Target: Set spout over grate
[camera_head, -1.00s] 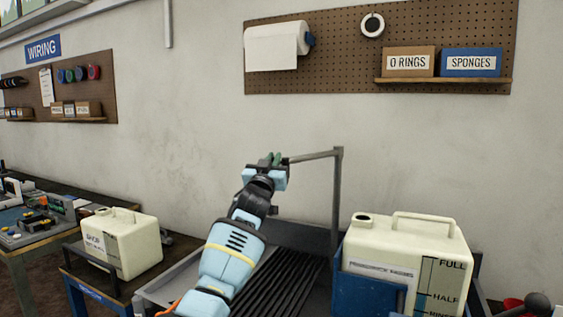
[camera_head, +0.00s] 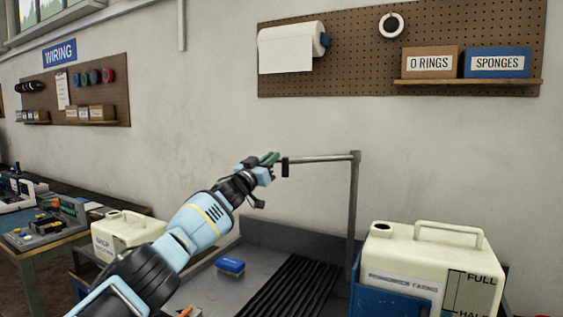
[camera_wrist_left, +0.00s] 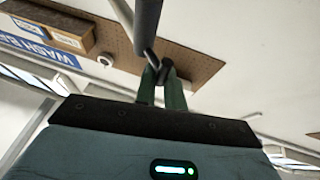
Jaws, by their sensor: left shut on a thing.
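The spout (camera_head: 322,158) is a grey pipe reaching left from the top of an upright post, with a short dark nozzle hanging near its free end. My left gripper (camera_head: 268,159) is at that free end, its green fingers closed on it. The left wrist view shows the closed fingers (camera_wrist_left: 161,80) at the dark tip, below the grey pipe (camera_wrist_left: 148,25). The grate (camera_head: 290,285) is a set of black slats in the grey sink, well below the spout. I cannot tell whether the nozzle is directly above the slats. My right gripper is not in view.
A blue sponge (camera_head: 230,266) lies on the sink surface left of the grate. A cream jug (camera_head: 430,265) stands in a blue holder at right. Another jug (camera_head: 125,232) stands at left, partly behind my arm. The wall is behind the post.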

